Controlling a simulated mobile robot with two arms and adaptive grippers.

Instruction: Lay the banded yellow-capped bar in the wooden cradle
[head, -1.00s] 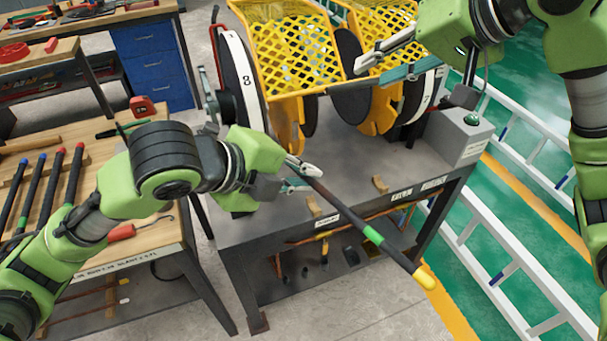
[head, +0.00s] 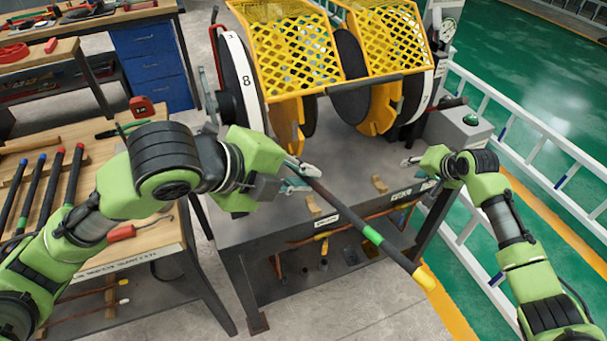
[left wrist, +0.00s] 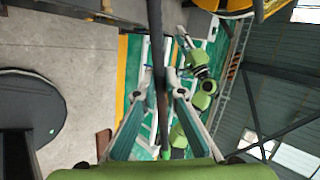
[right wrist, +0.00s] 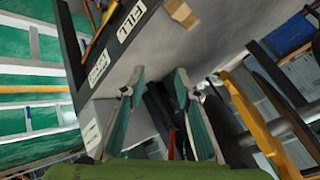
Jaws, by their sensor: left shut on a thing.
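The dark bar with a green band and yellow cap (head: 399,258) slants down to the right in the head view, its capped end out past the bench front. My left gripper (head: 306,178) is shut on the bar near its upper end; the bar also runs between the fingers in the left wrist view (left wrist: 159,60). The wooden cradle is two small blocks on the bench, a left one (head: 313,205) and a right one (head: 379,184). The bar is apart from the right block. My right gripper (head: 413,165) is open and empty over the bench's right part; its fingers are spread in the right wrist view (right wrist: 160,76).
A machine with yellow mesh guards (head: 290,50) and dark wheels stands behind the blocks on the grey bench (head: 265,225). Several capped bars lie on the wooden table (head: 160,240) at left. White ladders (head: 535,140) stand at right.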

